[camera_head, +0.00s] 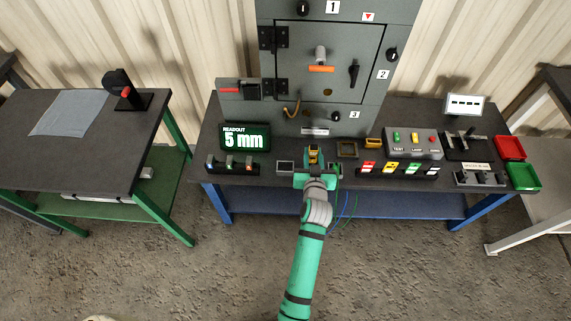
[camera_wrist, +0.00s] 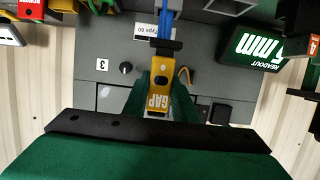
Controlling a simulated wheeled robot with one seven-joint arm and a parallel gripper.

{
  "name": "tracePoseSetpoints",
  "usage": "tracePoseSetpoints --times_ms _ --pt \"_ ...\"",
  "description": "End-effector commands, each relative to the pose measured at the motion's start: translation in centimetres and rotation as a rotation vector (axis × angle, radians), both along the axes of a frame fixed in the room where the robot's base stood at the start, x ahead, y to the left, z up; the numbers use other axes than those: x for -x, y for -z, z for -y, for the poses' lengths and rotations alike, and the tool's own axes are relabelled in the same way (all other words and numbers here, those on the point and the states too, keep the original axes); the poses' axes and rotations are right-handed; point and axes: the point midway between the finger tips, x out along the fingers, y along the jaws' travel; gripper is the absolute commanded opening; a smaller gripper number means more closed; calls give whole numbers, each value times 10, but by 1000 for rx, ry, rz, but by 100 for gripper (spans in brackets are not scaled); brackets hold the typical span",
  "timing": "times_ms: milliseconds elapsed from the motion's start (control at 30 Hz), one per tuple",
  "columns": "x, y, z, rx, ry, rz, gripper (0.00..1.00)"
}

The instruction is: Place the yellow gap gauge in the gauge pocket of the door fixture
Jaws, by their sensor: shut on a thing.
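My gripper is shut on the gauge. A grey cabinet with a closed door (camera_head: 335,65) stands behind. A small tan square frame (camera_head: 347,141) lies right of the gauge, and a grey frame (camera_head: 285,161) lies left of it. I cannot tell which, if either, is the gauge pocket.
A readout showing 5 mm (camera_head: 245,138) stands left of my gripper. Several coloured blocks, a lamp box (camera_head: 412,142), clamps and red (camera_head: 510,147) and green bins (camera_head: 523,176) crowd the right side. A dark side table (camera_head: 85,165) stands left, across a floor gap.

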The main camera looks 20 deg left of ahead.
Motion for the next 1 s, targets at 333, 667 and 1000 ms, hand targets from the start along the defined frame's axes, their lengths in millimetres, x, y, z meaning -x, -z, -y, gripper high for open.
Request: tracePoseSetpoints --times_ms 333,667,1000 --pt "-6 41 -69 2 -2 1 0" --pt "-8 76 -97 1 0 3 0" --pt "-9 110 -104 1 0 3 0"
